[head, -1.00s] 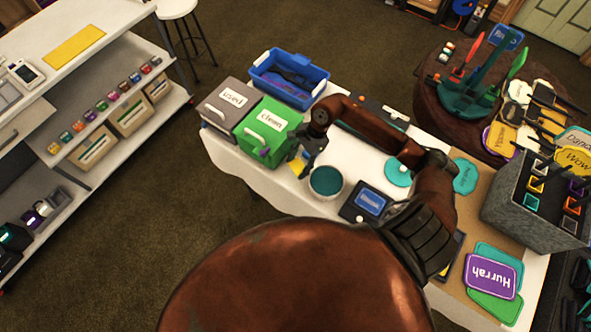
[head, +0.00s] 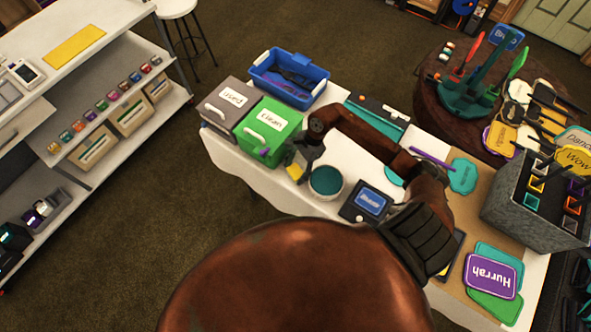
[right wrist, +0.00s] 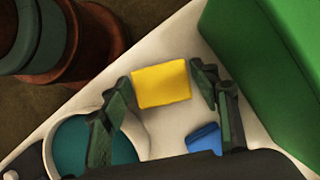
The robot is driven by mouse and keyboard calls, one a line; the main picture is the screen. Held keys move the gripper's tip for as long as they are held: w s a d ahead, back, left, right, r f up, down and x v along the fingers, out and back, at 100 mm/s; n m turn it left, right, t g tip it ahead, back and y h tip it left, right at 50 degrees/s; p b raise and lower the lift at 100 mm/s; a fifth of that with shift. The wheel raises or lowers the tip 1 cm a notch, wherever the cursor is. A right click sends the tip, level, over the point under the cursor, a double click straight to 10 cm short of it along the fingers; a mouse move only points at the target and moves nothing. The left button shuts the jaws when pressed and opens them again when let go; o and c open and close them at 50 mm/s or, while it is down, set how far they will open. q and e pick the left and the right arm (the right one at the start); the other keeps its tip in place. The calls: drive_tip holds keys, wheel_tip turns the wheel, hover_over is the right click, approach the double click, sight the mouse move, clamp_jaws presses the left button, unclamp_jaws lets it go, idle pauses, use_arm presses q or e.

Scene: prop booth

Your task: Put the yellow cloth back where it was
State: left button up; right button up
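A small yellow cloth (head: 295,172) lies at the front left of the white table, between the green "clean" bin (head: 268,132) and the teal-filled white bowl (head: 326,182). My right gripper (head: 302,160) is over it. In the right wrist view the cloth (right wrist: 161,84) lies between the two spread fingertips of the right gripper (right wrist: 163,80), with small gaps on both sides. A blue item (right wrist: 203,138) lies close by there. The gripper hides part of this area in the head view. My left gripper is not in view.
A grey "used" bin (head: 226,103) stands left of the green bin, with a blue tub (head: 289,78) behind. A dark box with a blue label (head: 370,203) is right of the bowl. A flat yellow mat (head: 74,46) lies on the left counter.

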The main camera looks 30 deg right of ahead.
drive_tip(key=shift+r, duration=0.25)
drive_tip(key=v, duration=1.1)
drive_tip(key=shift+d+r, duration=0.25)
drive_tip(key=shift+r, duration=0.1)
